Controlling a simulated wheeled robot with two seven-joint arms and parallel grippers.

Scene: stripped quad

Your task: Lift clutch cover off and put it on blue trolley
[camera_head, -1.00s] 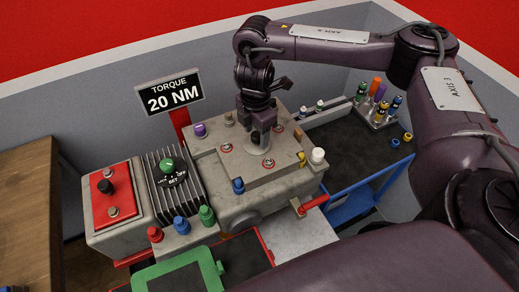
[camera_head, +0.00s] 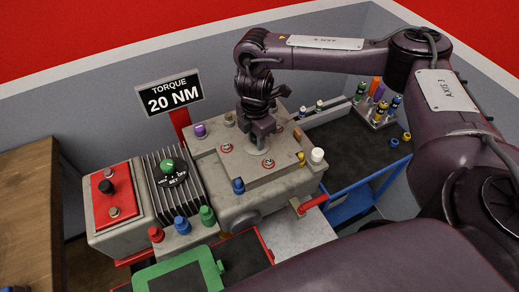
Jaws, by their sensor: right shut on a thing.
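The clutch cover (camera_head: 245,172) is a flat grey plate with red-ringed bolt spots on top. It lies on the grey engine block (camera_head: 225,208) in the middle of the view, and I see no clear gap under it. My right gripper (camera_head: 260,143) points down at the middle of the cover and is shut on its pale central grip; the fingers partly hide that grip. The blue trolley (camera_head: 352,207) stands to the right of the block, with a dark top (camera_head: 355,150). My left gripper is out of view.
A holder with coloured bottles (camera_head: 378,112) stands at the trolley's far end, with small yellow and blue rings beside it. Coloured caps, including a white one (camera_head: 317,155), stick up around the cover. A torque sign (camera_head: 174,93) stands behind. The trolley's middle is clear.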

